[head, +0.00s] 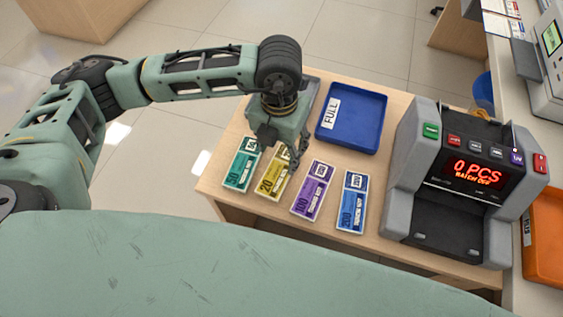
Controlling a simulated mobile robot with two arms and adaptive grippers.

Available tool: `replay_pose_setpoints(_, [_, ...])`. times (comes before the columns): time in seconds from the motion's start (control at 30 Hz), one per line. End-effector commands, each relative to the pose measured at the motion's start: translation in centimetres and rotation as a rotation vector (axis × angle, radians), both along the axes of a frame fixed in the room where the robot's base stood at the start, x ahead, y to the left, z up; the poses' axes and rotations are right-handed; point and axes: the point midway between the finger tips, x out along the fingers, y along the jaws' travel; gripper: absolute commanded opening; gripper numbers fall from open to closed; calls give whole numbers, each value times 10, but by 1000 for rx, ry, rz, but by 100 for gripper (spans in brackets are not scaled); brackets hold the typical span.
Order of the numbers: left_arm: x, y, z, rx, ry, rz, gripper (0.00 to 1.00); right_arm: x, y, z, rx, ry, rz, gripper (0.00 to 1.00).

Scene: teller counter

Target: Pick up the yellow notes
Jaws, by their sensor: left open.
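The yellow notes (271,183), a stack marked 20, lie flat on the wooden counter between the green and purple stacks. My left gripper (282,156) hangs from above over the far end of the yellow notes and hides part of that end. Its fingers are open, and nothing shows between them. I cannot tell how far above the notes the fingertips are. My right gripper is not in the head view.
Green notes (241,170) lie left of the yellow ones, with purple notes (312,191) and blue notes (352,203) to the right. A blue tray (366,127) labelled FULL sits behind. A grey counting machine (449,215) reading 0 PCS stands right. An orange tray (545,240) is far right.

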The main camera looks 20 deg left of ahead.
Motion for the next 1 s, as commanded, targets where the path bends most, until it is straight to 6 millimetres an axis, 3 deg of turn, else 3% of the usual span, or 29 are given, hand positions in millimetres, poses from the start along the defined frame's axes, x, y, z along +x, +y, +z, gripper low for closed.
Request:
replay_pose_setpoints(0.1, [-2, 0, -13, 0, 3, -1, 56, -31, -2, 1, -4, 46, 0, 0])
replay_pose_setpoints(0.23, [-4, -2, -30, 0, 5, 0, 56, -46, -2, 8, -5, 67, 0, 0])
replay_pose_setpoints(0.43, [-4, -3, -57, -1, 2, -1, 56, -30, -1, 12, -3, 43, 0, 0])
replay_pose_setpoints(0.6, [-4, -3, -62, -3, 1, -2, 56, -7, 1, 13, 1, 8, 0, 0])
replay_pose_setpoints(0.73, [-4, -3, -62, -3, 1, -2, 55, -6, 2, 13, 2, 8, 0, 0])
replay_pose_setpoints(1.0, [-4, -4, -62, -3, 1, -2, 32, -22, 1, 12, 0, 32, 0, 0])
